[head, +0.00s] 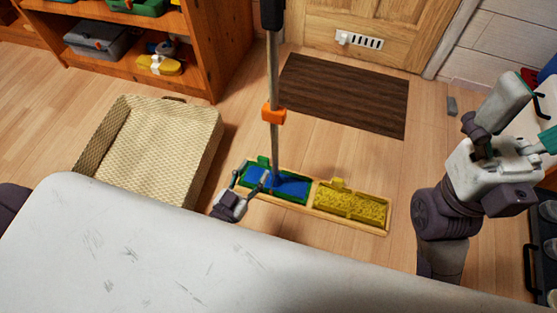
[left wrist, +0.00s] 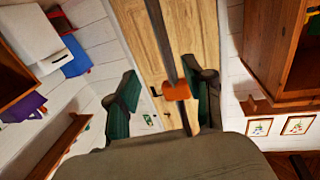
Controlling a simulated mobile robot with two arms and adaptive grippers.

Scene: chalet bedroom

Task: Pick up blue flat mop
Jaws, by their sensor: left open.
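The blue flat mop stands upright, its blue head (head: 284,187) lying in a green-rimmed tray on the floor. Its pole (head: 274,60) carries an orange clamp (head: 273,113), also seen in the left wrist view (left wrist: 176,91). My left gripper (head: 252,180) is open beside the lower pole. In the left wrist view the pole passes between the fingers (left wrist: 165,95), nearer the right finger; contact is unclear. My right gripper (head: 525,120) is partly in view at the right edge; its jaw state is unclear.
A yellow mop pad (head: 350,204) lies in the tray's other compartment. A woven basket (head: 150,138) stands left of the tray, a wooden shelf (head: 225,50) behind it. A brown mat (head: 350,92) lies before the door (head: 400,25).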

